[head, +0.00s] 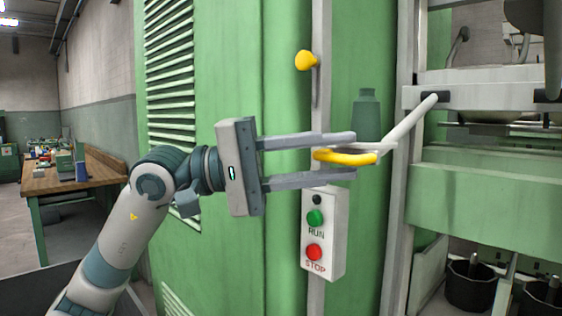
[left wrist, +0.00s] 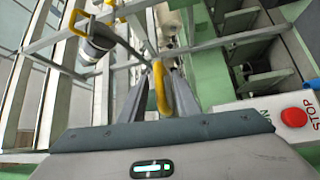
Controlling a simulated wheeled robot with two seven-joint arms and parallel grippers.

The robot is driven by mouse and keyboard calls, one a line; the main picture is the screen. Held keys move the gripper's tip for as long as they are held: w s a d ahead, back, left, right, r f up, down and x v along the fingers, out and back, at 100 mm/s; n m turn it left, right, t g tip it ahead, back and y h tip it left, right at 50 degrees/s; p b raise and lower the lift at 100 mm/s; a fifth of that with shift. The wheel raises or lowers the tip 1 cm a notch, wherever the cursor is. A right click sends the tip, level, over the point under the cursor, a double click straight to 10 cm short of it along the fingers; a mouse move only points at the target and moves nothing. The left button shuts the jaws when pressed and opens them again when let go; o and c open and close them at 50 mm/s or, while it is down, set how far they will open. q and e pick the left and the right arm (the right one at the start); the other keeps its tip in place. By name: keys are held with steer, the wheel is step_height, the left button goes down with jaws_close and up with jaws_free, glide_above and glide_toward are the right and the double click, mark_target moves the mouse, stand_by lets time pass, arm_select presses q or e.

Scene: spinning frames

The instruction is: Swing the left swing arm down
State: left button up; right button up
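The left swing arm (head: 412,118) is a pale grey bar that slopes from a dark pivot on the machine frame down and left to a yellow handle (head: 350,158). My left gripper (head: 355,155) is open, with one finger above the handle and one below it in the head view. Gaps show between the handle and both fingers. In the left wrist view the yellow handle (left wrist: 161,88) stands between the two fingers (left wrist: 162,80). My right gripper is not in view.
A control box (head: 322,233) with a green RUN button and a red STOP button is just below the gripper. A yellow knob (head: 306,61) is above it. A green cabinet (head: 240,60) stands close behind. A workbench (head: 75,178) is far left.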

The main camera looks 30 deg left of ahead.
arm_select(q)
steer(key=shift+s+a+f, duration=0.1)
steer(key=shift+s+a, duration=0.05)
steer(key=shift+a, duration=0.3)
steer(key=b+v, duration=0.5)
steer(key=v, duration=1.1)
steer(key=shift+a, duration=0.2)
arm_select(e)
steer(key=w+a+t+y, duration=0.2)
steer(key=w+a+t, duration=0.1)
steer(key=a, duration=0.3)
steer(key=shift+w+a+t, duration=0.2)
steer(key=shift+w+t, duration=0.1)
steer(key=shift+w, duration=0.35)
arm_select(q)
steer(key=shift+s, duration=0.15)
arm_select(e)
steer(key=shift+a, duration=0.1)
